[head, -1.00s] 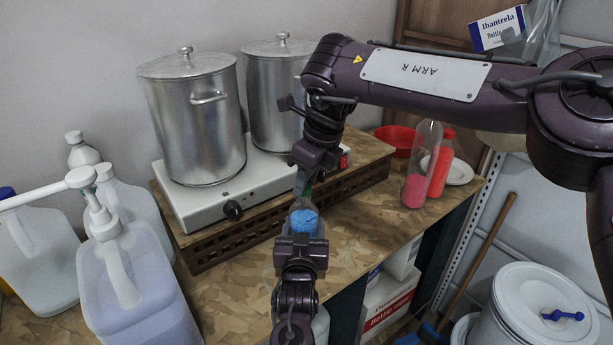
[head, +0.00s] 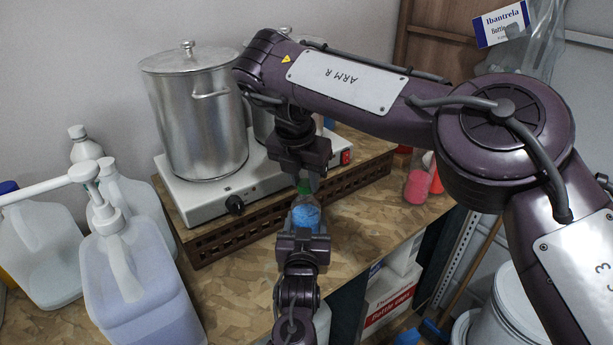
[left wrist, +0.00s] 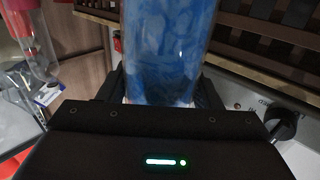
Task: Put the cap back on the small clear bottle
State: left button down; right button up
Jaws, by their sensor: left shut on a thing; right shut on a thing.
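The small clear bottle (head: 306,216) stands upright with blue contents. My left gripper (head: 303,236) is shut on its lower part. The left wrist view shows the bottle (left wrist: 168,45) close up between the left gripper's fingers (left wrist: 165,92), with its top out of frame. My right gripper (head: 303,178) points down over the bottle and is shut on a green cap (head: 304,188). The cap is directly above the bottle's mouth in the head view. I cannot tell whether cap and neck touch.
A steel pot (head: 195,120) stands on a white hotplate (head: 215,200) behind, on a wooden slatted stand (head: 225,240). A pump jug (head: 140,280) is at left. A pink-filled bottle (head: 418,183) is at right. The worktop between is clear.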

jog(key=m, duration=0.2)
jog(key=shift+a+r+m+h, duration=0.1)
jog(key=shift+m+h, duration=0.2)
jog(key=shift+h, duration=0.1)
jog(key=o, duration=1)
